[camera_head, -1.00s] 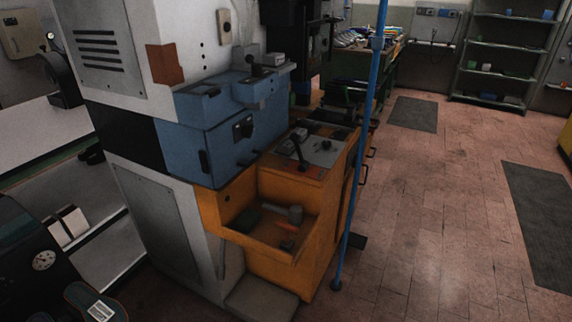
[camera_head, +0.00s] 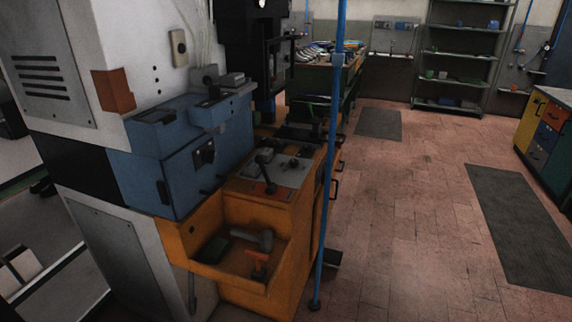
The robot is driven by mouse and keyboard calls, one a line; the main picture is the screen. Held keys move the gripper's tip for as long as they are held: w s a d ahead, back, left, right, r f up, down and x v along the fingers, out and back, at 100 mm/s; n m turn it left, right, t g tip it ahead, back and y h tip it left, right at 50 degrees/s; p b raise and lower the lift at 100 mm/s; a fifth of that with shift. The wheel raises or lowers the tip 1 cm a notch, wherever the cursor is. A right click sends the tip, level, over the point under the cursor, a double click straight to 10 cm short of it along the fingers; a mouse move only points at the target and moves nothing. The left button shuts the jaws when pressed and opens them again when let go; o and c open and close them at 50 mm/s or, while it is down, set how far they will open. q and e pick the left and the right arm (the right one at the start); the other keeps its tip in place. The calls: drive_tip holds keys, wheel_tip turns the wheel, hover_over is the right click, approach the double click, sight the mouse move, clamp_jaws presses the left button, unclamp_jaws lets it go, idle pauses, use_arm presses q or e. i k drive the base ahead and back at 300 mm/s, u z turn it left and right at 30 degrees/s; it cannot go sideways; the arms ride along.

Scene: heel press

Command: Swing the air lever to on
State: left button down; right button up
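No part is clearly marked as the air lever, and no on or off marking can be read. A dark upright lever (camera_head: 267,176) stands on the grey top panel of the orange cabinet (camera_head: 235,213). Another small dark lever (camera_head: 210,82) sits on top of the blue machine housing (camera_head: 178,168). A thin blue pipe with dark fittings (camera_head: 540,55) runs along the back wall at the far right, too small to make out. Neither of my grippers is in view.
A blue vertical pole (camera_head: 328,180) stands right of the orange cabinet. Its open tray (camera_head: 215,268) holds tools. Shelves (camera_head: 460,62) stand at the back, and a coloured drawer cabinet (camera_head: 546,135) at the right. The tiled floor with dark mats (camera_head: 520,225) is free.

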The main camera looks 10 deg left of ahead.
sight(259, 159)
drive_tip(key=z, duration=0.15)
drive_tip(key=i, duration=1.1)
drive_tip(key=u, duration=0.5)
